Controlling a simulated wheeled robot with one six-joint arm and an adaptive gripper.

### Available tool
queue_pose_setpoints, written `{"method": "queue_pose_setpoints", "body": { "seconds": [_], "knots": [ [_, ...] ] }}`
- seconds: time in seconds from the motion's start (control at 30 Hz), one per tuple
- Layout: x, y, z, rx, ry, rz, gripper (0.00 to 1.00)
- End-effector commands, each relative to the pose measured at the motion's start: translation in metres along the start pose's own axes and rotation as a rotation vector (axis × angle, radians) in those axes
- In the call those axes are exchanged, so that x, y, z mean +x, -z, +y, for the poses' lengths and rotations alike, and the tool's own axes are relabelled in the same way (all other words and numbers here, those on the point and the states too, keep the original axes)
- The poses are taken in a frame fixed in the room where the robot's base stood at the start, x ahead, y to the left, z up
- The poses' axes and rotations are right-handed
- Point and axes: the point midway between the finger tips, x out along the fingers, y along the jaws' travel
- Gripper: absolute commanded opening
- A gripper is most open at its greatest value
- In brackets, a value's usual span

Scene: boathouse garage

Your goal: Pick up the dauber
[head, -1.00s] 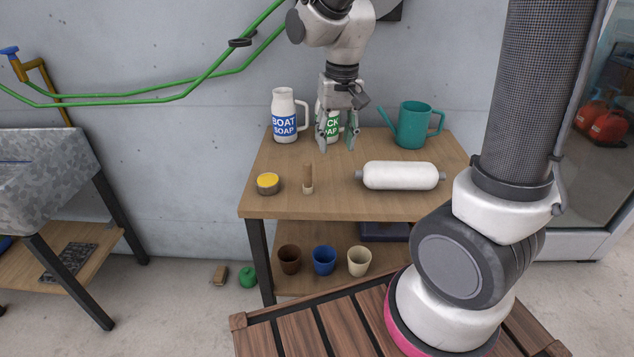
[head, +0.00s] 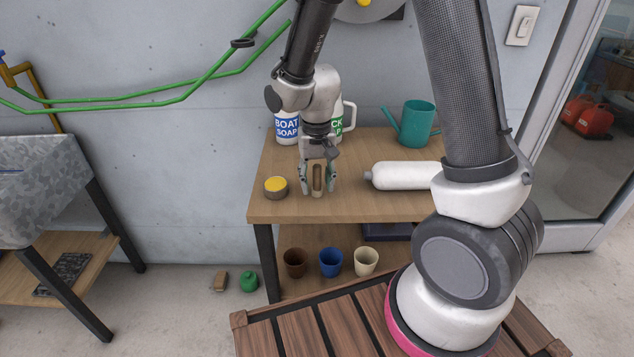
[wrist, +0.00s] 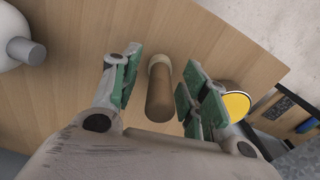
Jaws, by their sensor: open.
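The dauber (head: 317,181) stands upright on the wooden table, a brown handle with a pale lower end. My gripper (head: 318,188) is open and points down, with one finger on each side of the dauber. In the wrist view the dauber (wrist: 160,90) lies between the green-padded fingers of my gripper (wrist: 155,85), with a gap on both sides. It looks a little nearer the right finger pads there. I cannot tell exactly how far down the handle the fingertips reach.
A tin with yellow contents (head: 276,187) stands close left of my gripper. A white cylinder (head: 405,175) lies to the right. Boat soap (head: 286,127), another soap jug (head: 347,117) and a teal watering can (head: 414,124) stand behind. The front tabletop (head: 350,209) is clear.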

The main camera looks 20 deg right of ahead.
Motion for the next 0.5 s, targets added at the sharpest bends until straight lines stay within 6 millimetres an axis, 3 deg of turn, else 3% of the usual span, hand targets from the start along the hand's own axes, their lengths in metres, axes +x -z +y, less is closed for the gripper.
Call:
{"method": "queue_pose_setpoints", "body": {
  "seconds": [0.1, 0.33, 0.5],
  "knots": [
    [-0.0004, 0.0001, 0.0000, 0.000, 0.000, 0.000, 0.41],
    [-0.0006, 0.0001, 0.0001, 0.000, 0.000, 0.000, 0.00],
    [-0.0007, 0.0001, 0.0000, 0.000, 0.000, 0.000, 0.00]
  ]
}}
